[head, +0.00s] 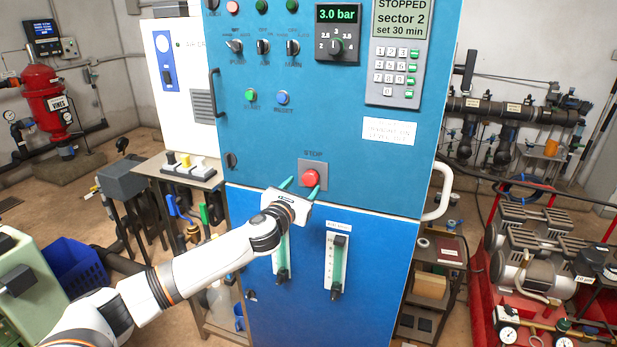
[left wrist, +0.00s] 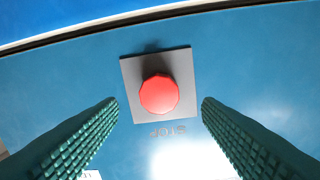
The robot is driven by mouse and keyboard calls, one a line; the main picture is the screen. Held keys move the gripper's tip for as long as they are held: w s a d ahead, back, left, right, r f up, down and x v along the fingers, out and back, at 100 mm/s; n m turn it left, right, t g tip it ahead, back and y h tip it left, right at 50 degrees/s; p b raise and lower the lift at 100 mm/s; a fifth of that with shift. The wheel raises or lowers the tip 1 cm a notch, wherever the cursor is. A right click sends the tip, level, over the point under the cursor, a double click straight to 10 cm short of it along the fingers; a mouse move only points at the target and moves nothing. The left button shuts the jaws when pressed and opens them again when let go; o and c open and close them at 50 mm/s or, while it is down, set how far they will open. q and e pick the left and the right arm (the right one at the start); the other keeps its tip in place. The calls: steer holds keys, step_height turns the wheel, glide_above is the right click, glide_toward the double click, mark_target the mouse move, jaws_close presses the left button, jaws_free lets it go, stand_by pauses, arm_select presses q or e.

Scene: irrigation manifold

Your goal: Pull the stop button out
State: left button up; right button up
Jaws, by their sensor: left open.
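The stop button (head: 311,178) is a red knob on a grey square plate, low on the upper blue cabinet panel, under the word STOP. My left gripper (head: 302,184) is open in front of the panel, its two green fingers near the button. In the left wrist view the red button (left wrist: 159,94) lies between and ahead of the green fingertips (left wrist: 160,100), with a clear gap on both sides. The fingers do not touch it. The display (head: 402,18) reads STOPPED, sector 2, set 30 min. My right gripper does not show.
Above are a green start button (head: 251,95), a blue reset button (head: 282,98), a keypad (head: 394,72) and a pressure dial (head: 337,46). Two flow gauges (head: 337,262) sit below. A white handle (head: 439,192) sticks out at the cabinet's right edge.

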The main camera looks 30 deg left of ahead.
mark_target(310, 180)
arm_select(q)
steer(key=shift+w+a, duration=0.2)
steer(key=shift+w, duration=0.85)
steer(key=shift+w+a, duration=0.2)
steer(key=shift+w, duration=0.85)
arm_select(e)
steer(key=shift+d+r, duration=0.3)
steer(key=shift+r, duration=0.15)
arm_select(q)
jaws_close()
steer(key=shift+s+d+p, duration=0.15)
steer(key=shift+s+p, duration=0.3)
steer(key=shift+p, duration=0.35)
steer(key=shift+s, duration=0.1)
jaws_free()
steer(key=shift+s, duration=0.1)
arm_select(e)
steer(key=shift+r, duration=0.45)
